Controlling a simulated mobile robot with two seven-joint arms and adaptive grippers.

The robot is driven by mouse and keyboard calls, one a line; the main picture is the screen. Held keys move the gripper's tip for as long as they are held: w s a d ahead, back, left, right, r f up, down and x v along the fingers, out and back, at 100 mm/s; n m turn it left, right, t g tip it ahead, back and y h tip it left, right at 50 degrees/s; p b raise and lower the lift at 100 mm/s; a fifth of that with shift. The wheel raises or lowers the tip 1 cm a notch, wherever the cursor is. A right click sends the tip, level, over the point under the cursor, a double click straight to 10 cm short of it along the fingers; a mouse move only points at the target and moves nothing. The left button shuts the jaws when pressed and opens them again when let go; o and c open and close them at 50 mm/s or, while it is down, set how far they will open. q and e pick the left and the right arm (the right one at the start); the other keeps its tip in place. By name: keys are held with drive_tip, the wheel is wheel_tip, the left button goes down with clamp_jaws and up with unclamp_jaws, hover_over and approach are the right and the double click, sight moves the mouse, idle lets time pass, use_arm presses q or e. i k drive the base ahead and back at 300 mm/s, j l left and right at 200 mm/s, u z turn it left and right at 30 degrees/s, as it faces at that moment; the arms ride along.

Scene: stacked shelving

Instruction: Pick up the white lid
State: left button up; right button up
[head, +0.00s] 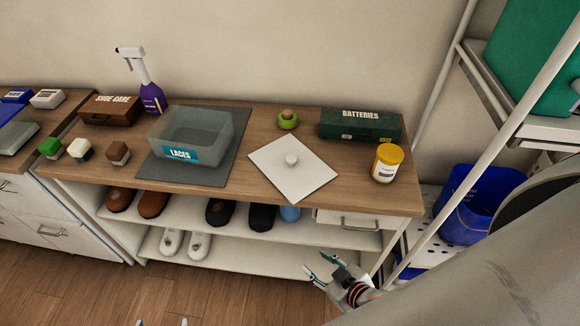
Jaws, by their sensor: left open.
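The white lid (300,178) is a flat square plate with a small round knob on top. It lies flat on the wooden top of the shoe bench, right of the grey mat. My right gripper (318,268) is open and empty, in front of the bench and below its top, nearer to me than the lid. My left gripper (162,322) shows only its fingertips at the bottom edge. They are apart with nothing visible between them, well away from the lid. The rest of the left gripper is out of frame.
A translucent LACES bin (210,125) stands on the mat (150,172) left of the lid. A green-topped item (287,120) and the BATTERIES box (360,125) are behind it. A yellow-capped jar (387,163) stands to the right. Shoes fill shelves below; a metal rack post (480,120) rises at right.

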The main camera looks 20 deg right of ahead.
sight(292, 169)
drive_tip(key=i+j+z, duration=0.15)
drive_tip(key=j+z, duration=0.15)
drive_tip(key=i+j+z, duration=0.15)
drive_tip(key=j+z, duration=0.15)
drive_tip(key=j, duration=0.2)
drive_tip(key=j+z, duration=0.3)
drive_tip(key=j, duration=0.15)
drive_tip(key=i, duration=0.05)
